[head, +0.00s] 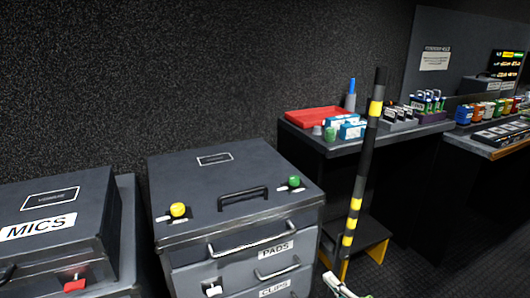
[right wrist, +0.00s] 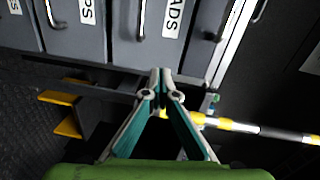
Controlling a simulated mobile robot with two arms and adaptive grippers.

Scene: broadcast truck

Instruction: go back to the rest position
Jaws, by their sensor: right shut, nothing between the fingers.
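My right gripper (head: 340,286) shows at the bottom edge of the head view, in front of the drawer cabinet's right side and left of the step stool. In the right wrist view its teal and pale fingers (right wrist: 160,76) meet at the tips, with nothing between them. The tips point toward the drawer fronts and appear apart from them. My left gripper is not in view.
A drawer cabinet (head: 238,226) labelled PADS and CLIPS stands beside a MICS case (head: 52,225). A yellow-and-black striped pole (head: 364,165) stands tilted by a yellow-edged step stool (head: 376,248). A counter behind holds a red tray (head: 318,116). Dark floor lies right.

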